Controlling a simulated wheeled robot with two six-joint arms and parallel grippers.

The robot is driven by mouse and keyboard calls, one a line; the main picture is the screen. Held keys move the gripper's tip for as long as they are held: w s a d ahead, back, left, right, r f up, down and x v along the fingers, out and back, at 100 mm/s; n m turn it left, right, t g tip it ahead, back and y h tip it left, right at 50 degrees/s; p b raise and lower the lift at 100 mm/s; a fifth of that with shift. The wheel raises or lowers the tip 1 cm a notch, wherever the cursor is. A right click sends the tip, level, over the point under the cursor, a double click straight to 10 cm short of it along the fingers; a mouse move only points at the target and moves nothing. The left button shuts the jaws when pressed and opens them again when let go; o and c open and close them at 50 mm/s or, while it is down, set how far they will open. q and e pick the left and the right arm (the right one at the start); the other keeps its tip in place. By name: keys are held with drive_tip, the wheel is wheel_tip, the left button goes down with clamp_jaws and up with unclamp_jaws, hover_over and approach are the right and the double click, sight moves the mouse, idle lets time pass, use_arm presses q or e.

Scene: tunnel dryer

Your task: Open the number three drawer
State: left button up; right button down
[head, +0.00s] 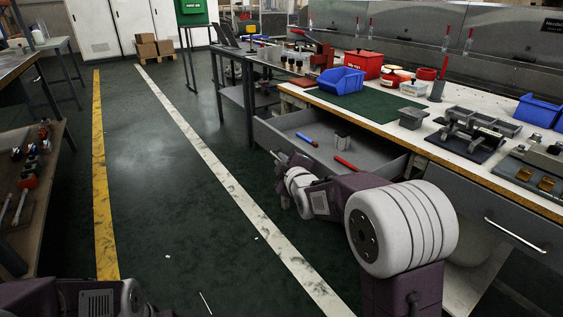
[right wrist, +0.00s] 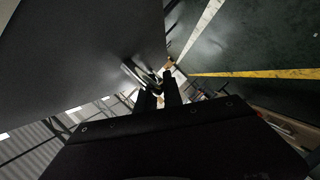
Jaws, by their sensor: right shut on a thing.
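A grey drawer (head: 375,157) stands pulled out from under the workbench, its inside visible in the head view. A blue-handled tool, a small grey box and a red tool lie in it. No number is readable on it. My right gripper (head: 279,156) is at the outer side of the drawer front, small and partly hidden by its wrist. In the right wrist view, the right gripper (right wrist: 158,92) is shut on the bar handle (right wrist: 138,72) of the dark drawer front (right wrist: 85,60). Only part of my left arm shows at the lower left; its gripper is out of view.
The workbench top (head: 455,158) carries a blue bin (head: 341,80), a red box (head: 367,65) and several tools. Another closed drawer (head: 490,215) with a bar handle is at the right. A brown side table (head: 50,205) stands at the left.

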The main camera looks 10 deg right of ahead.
drive_tip(key=shift+f, duration=0.1)
drive_tip(key=c, duration=1.8)
unclamp_jaws()
drive_tip(key=shift+d, duration=0.1)
drive_tip(key=shift+o, duration=0.2)
drive_tip(key=p+v, duration=0.3)
drive_tip(key=v, duration=0.6)
